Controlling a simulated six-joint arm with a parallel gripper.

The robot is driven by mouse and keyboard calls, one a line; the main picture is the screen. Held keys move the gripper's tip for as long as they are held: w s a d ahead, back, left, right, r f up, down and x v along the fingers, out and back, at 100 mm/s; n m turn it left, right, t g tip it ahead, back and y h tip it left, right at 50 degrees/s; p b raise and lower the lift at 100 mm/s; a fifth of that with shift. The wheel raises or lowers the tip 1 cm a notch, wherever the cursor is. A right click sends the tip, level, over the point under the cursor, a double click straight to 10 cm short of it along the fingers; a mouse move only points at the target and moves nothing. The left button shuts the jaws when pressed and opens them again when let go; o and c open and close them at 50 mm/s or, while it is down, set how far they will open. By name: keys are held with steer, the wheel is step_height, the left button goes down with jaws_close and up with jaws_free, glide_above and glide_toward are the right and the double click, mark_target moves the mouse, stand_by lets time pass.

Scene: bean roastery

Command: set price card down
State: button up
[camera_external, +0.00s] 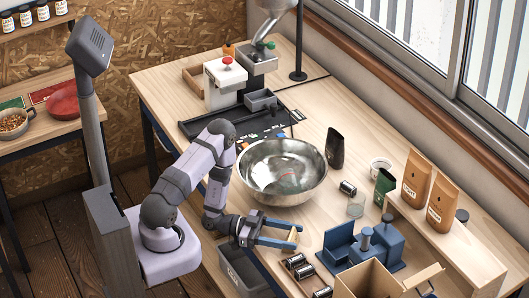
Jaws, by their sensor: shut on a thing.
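My gripper (290,236) is near the front edge of the bench, in front of the big steel bowl. Its two blue fingers point right. It is shut on the price card (292,234), which shows only as a small pale patch between the fingertips. Most of the card is hidden, and its print cannot be read. I cannot tell how high it is above the bench top.
The steel bowl (282,171) stands just behind my gripper. Dark cans (295,261) lie to its front right. Blue blocks (372,247), a cardboard box (368,280) and a shelf with brown bags (416,179) stand farther right. A grey bin (243,271) is below.

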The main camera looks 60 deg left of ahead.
steer(key=shift+f, duration=0.15)
steer(key=o, duration=1)
steer(key=shift+r, duration=0.25)
steer(key=shift+s+a+f, duration=0.2)
steer(key=shift+s+a, duration=0.15)
steer(key=shift+a, duration=0.15)
steer(key=shift+b+v, duration=1.15)
steer(key=shift+v, duration=2.05)
steer(key=shift+d+r, duration=0.1)
steer(key=shift+r, duration=0.1)
